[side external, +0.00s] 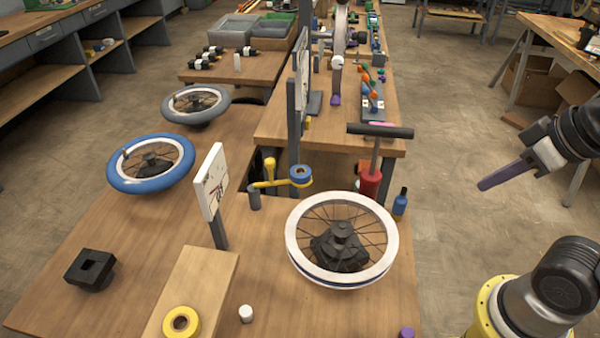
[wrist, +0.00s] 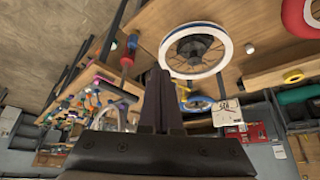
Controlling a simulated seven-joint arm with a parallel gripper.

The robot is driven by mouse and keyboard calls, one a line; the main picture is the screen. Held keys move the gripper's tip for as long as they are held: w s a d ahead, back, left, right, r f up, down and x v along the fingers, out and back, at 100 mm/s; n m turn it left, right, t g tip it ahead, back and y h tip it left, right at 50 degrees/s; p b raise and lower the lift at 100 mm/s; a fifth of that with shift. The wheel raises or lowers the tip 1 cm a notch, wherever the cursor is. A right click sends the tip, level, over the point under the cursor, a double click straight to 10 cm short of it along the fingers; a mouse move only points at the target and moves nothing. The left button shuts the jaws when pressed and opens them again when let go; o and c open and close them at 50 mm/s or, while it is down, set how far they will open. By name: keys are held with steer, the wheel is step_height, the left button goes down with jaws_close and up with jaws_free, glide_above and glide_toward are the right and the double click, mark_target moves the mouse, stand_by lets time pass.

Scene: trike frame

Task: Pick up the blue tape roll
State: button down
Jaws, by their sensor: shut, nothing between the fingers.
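The blue tape roll (side external: 301,173) hangs on or rests at the end of a yellow holder (side external: 270,178), behind the white-rimmed wheel in the side view. In the wrist view the holder area is small and partly behind my fingers, so I cannot make out the roll clearly. My gripper (side external: 482,186) is at the right of the side view, above the floor and well apart from the roll. In the wrist view its dark fingers (wrist: 158,78) are together with nothing between them.
The white-rimmed wheel (side external: 342,242) lies near the bench edge. A red pump (side external: 370,180) and a blue bottle (side external: 400,203) stand behind it. A white panel (side external: 212,182) stands left of the holder. A yellow tape roll (side external: 181,322) lies on a wooden block (side external: 200,280).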

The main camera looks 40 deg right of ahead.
steer(key=c, duration=1.5)
jaws_free()
steer(key=shift+c, duration=0.2)
steer(key=o, duration=1.5)
steer(key=shift+o, duration=0.2)
steer(key=w+a+r+n+g, duration=0.1)
steer(key=w+r+n, duration=0.25)
steer(key=w, duration=0.45)
steer(key=n+g+h, duration=0.2)
steer(key=n+g, duration=0.3)
steer(key=n, duration=0.7)
glide_above(300, 172)
steer(key=f, duration=2)
steer(key=shift+w+a+f, duration=0.2)
steer(key=shift+w+f, duration=0.05)
steer(key=shift+f, duration=0.15)
steer(key=shift+s+d+f, duration=0.1)
steer(key=shift+s+f, duration=0.05)
steer(key=shift+f, duration=1.2)
steer(key=shift+s+f, duration=0.15)
steer(key=shift+f, duration=1.15)
